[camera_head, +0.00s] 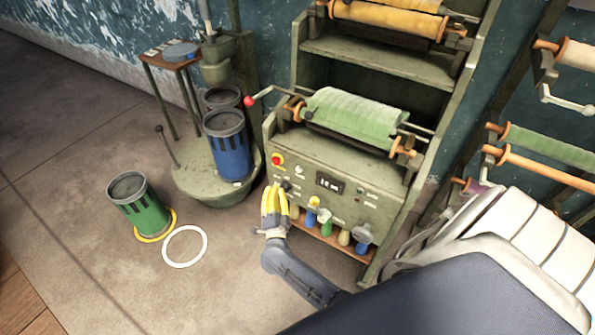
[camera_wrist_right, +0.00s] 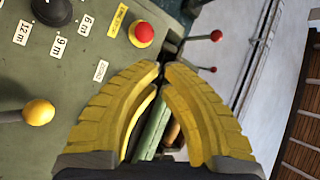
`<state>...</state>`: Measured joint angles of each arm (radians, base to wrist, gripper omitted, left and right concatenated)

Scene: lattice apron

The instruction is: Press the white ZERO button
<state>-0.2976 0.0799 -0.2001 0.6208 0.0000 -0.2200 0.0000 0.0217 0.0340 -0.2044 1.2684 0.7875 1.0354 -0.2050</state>
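The green-grey machine's control panel (camera_head: 345,197) faces me in the head view. A small pale round spot (camera_head: 299,171) is on its upper left; I cannot tell whether it is the white ZERO button. No white button can be made out in the right wrist view. My right gripper (camera_head: 274,190), with yellow fingers, is in front of the panel's left edge, below the red button (camera_head: 278,159). In the right wrist view the fingertips (camera_wrist_right: 163,66) meet, with nothing seen between them, and the red button (camera_wrist_right: 142,34) is beyond them. My left gripper is not in view.
The wrist view shows a black dial (camera_wrist_right: 52,10) with metre labels and a yellow-ball lever (camera_wrist_right: 38,112). A red-tipped crank (camera_head: 250,101) sticks out above. Blue (camera_head: 229,150) and green (camera_head: 142,210) canisters stand left.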

